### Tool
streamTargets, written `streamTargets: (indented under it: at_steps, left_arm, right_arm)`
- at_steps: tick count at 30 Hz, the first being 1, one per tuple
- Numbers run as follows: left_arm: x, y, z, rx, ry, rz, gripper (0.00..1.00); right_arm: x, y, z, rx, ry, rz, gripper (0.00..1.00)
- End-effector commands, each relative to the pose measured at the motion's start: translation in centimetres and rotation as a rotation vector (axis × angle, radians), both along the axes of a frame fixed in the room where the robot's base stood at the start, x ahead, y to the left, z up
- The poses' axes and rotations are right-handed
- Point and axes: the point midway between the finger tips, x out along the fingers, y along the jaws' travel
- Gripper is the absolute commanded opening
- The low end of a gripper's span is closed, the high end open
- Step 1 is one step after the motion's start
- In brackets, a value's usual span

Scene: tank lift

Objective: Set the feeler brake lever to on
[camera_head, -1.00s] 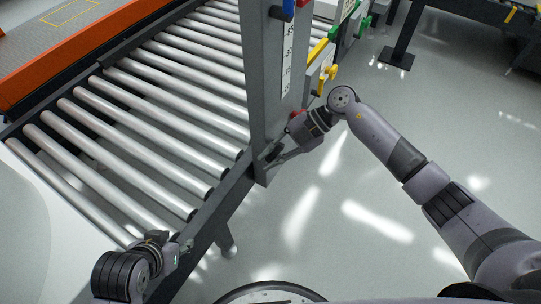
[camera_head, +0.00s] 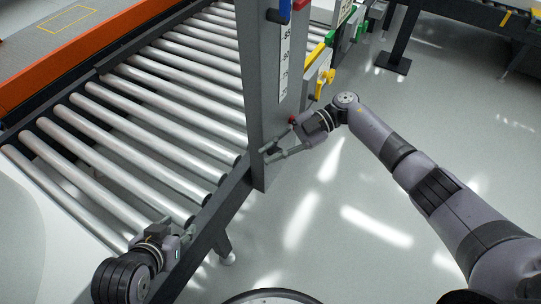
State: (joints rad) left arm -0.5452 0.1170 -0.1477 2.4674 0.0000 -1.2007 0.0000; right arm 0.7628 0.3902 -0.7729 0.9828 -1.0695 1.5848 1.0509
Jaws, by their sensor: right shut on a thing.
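My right gripper (camera_head: 272,154) reaches in from the right to the lower part of the grey post (camera_head: 252,100). Its fingers are shut on a small dark part at the post's side, which I take to be the feeler brake lever; the fingers mostly hide it and its on or off position cannot be read. A small red part (camera_head: 293,120) shows on the post just above the fingers. My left gripper (camera_head: 186,234) is at the bottom left, by the conveyor's near side rail, apart from the post; whether its fingers are open is unclear.
A roller conveyor (camera_head: 128,122) lies left of the post, with an orange-edged platform (camera_head: 60,72) beyond it. A yellow handle (camera_head: 325,82) and a green part (camera_head: 350,42) stick out behind the post. The floor (camera_head: 400,150) to the right is largely clear.

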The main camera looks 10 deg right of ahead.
Motion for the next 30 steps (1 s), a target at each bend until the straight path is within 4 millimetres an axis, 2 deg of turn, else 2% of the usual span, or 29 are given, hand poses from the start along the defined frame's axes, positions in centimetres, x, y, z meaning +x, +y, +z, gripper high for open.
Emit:
streamTargets:
  at_steps: [10,11,19,30]
  left_arm:
    - [0.3,-0.1,0.22,-0.004,-0.017,-0.001,0.4]
    - [0.3,-0.1,0.22,-0.004,-0.017,-0.001,0.4]
    - [0.28,-0.11,0.2,-0.004,-0.016,-0.001,0.4]
    - [0.3,-0.07,0.22,-0.003,-0.016,0.0,0.4]
  right_arm:
    - [0.04,-0.08,-0.02,0.002,0.006,-0.002,0.0]
    - [0.03,-0.08,-0.02,0.002,0.006,-0.002,0.15]
    - [0.04,-0.05,0.0,0.003,0.005,-0.001,0.34]
    - [0.18,-0.16,0.13,0.004,0.003,-0.003,0.35]
